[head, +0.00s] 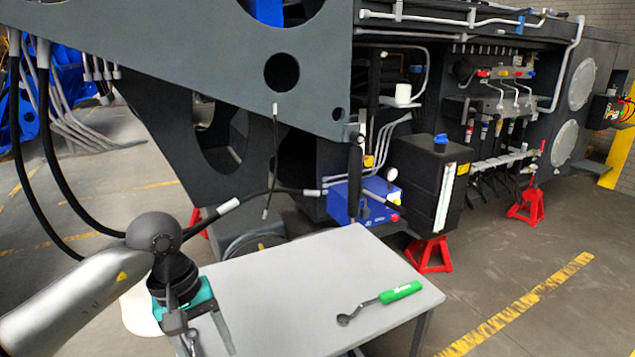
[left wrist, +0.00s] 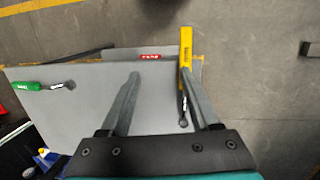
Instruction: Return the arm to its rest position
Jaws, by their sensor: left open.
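My left arm (head: 70,300) reaches in from the left in the head view. Its gripper (head: 207,343) points down over the near left part of the grey table (head: 300,270). In the left wrist view, my left gripper (left wrist: 159,76) is open, with nothing held between its fingers. A yellow-handled tool (left wrist: 186,48) lies by one fingertip, partly behind that finger; I cannot tell whether they touch. A red tool handle (left wrist: 150,57) shows beyond the fingertips. A green-handled tool (head: 400,292) lies on the table, apart from the gripper. My right gripper is out of view.
The dark harvester chassis (head: 230,70) overhangs behind the table. A blue box (head: 365,203) and a black tank (head: 425,185) stand behind the table, with red jack stands (head: 430,255) below. Black hoses (head: 85,215) hang near my arm. The table's middle is clear.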

